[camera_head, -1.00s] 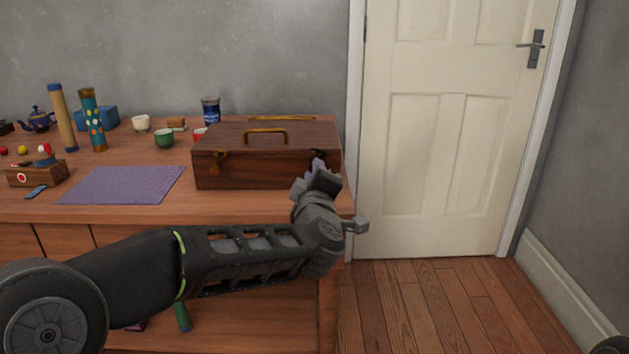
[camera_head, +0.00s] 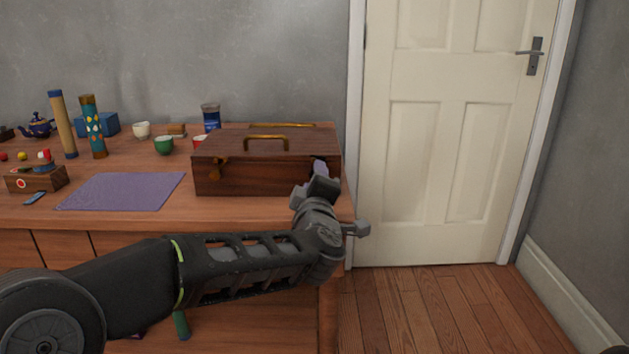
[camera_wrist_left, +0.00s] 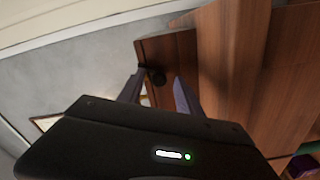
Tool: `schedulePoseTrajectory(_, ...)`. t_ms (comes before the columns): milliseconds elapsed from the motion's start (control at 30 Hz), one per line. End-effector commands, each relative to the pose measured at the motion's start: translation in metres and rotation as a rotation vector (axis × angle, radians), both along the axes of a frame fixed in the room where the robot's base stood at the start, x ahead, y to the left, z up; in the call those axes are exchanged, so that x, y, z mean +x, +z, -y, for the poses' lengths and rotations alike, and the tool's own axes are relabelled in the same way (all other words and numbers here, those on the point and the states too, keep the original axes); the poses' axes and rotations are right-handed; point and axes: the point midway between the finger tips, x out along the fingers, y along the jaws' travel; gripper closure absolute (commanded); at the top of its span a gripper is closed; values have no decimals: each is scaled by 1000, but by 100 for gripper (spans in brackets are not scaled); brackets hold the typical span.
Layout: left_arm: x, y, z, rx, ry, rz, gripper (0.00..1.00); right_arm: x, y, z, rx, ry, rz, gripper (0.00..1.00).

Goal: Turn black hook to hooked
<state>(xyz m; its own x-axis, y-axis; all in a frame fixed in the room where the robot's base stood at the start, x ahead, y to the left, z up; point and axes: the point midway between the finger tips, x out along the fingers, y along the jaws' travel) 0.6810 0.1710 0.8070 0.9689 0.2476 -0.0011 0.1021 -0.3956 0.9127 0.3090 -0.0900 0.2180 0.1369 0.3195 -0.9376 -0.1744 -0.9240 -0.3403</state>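A dark wooden box (camera_head: 265,178) with brass handles stands at the right end of the table in the head view. A small black hook (camera_wrist_left: 156,76) sits on the box wood in the left wrist view, between the tips of my left gripper (camera_wrist_left: 158,88). The fingers are apart, one on each side of the hook; I cannot tell whether either touches it. In the head view my left gripper (camera_head: 320,174) is at the box's front right corner and hides the hook. A brass latch (camera_head: 216,170) shows at the box's front left. My right gripper is out of view.
A purple mat (camera_head: 122,191) lies left of the box on the wooden table (camera_head: 190,210). Cups, tubes, a teapot (camera_head: 38,126) and a small wooden box (camera_head: 36,179) stand farther left. A white door (camera_head: 450,150) is right of the table.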

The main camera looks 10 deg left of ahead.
Motion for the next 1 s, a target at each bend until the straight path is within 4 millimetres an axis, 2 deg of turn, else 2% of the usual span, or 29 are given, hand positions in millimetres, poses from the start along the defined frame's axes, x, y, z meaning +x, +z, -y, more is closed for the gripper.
schedulePoseTrajectory(267,-3,1,1,0,0,1,58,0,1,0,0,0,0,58)
schedulePoseTrajectory(367,-12,2,4,0,-1,2,58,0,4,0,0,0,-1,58)
schedulePoseTrajectory(733,-67,2,18,1,-2,1,58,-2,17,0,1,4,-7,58)
schedulePoseTrajectory(1000,-76,0,19,0,0,0,58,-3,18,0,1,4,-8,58)
